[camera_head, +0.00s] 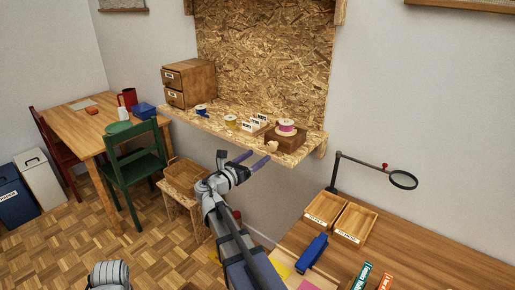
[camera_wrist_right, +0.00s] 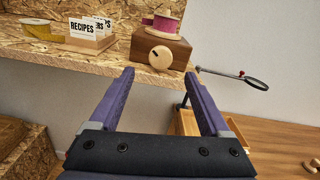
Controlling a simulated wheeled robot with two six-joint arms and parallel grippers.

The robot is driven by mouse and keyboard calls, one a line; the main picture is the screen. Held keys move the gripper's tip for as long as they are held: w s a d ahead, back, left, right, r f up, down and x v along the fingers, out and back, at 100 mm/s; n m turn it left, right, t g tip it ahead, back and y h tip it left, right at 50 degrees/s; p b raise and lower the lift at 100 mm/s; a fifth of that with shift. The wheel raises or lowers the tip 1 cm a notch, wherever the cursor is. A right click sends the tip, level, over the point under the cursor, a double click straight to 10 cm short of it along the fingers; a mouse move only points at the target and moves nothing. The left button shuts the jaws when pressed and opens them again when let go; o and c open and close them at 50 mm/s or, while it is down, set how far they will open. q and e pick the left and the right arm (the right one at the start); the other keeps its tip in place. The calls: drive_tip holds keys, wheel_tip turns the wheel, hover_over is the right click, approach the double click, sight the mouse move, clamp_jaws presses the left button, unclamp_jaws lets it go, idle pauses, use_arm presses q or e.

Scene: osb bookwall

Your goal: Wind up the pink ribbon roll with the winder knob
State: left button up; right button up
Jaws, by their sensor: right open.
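The pink ribbon roll (camera_head: 287,127) sits on a dark wooden winder box (camera_head: 289,139) near the right end of the chipboard shelf. The round pale winder knob (camera_head: 272,146) is on the box's front and shows a small dark slot in the right wrist view (camera_wrist_right: 160,57). My right gripper (camera_head: 252,160) is open and empty in front of the shelf, with its fingers pointing toward the knob. In the wrist view the knob lies between and beyond the fingertips (camera_wrist_right: 159,73), apart from them. My left gripper is not in view.
The shelf (camera_head: 220,126) also holds a yellow roll (camera_head: 231,121), a blue roll (camera_head: 200,110), recipe cards (camera_head: 257,122) and a drawer box (camera_head: 188,83). Below right, a desk (camera_head: 430,245) carries two wooden trays (camera_head: 355,222) and a magnifier (camera_head: 403,180). A green chair (camera_head: 133,165) stands left.

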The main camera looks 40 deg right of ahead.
sight(271, 147)
drive_tip(key=shift+x, duration=3.9)
drive_tip(key=shift+s+f, duration=0.1)
clamp_jaws()
